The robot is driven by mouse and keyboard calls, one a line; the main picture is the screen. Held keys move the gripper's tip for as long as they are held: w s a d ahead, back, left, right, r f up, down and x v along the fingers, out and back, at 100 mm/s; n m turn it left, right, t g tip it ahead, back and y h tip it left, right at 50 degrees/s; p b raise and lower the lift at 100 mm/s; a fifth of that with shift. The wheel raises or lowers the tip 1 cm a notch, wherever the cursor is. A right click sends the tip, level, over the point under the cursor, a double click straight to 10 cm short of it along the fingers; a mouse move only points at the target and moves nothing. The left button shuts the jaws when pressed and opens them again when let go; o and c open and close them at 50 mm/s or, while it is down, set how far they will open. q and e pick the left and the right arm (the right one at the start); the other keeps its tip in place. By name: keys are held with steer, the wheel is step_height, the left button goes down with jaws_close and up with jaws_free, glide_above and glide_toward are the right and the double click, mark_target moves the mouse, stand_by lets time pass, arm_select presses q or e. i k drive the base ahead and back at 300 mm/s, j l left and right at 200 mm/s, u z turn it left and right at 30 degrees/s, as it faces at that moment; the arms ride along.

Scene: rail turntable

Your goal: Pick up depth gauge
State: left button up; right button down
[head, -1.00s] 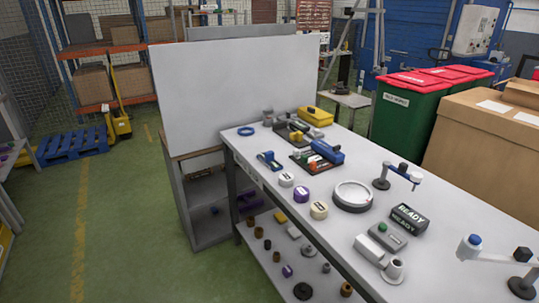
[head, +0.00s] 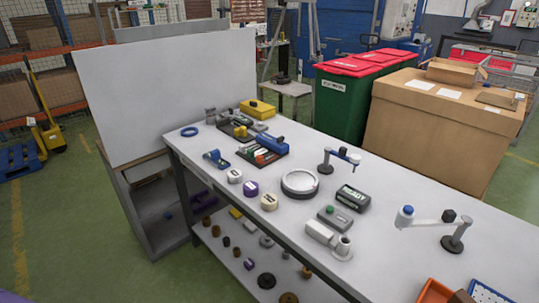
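I cannot tell for certain which item is the depth gauge. A small blue tool with a grey part (head: 216,158) lies on the near left side of the grey workbench (head: 395,190). Neither of my grippers is in view.
Along the bench stand white, purple and cream rolls (head: 251,188), a round turntable (head: 300,183), a black READY display (head: 353,197), a green-button box (head: 335,218) and two jointed stands (head: 453,243). An orange bin (head: 436,292) is at lower right.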

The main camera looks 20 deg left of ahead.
mark_target(214, 157)
steer(key=i+j+z, duration=0.1)
steer(key=j+z, duration=1)
steer(key=j, duration=0.3)
steer(key=k+j+z, duration=0.2)
steer(key=j, duration=0.35)
steer(key=j+z, duration=0.1)
steer(key=j, duration=0.45)
steer(key=k+j, duration=0.15)
steer(key=j, duration=0.35)
steer(key=i+z, duration=0.05)
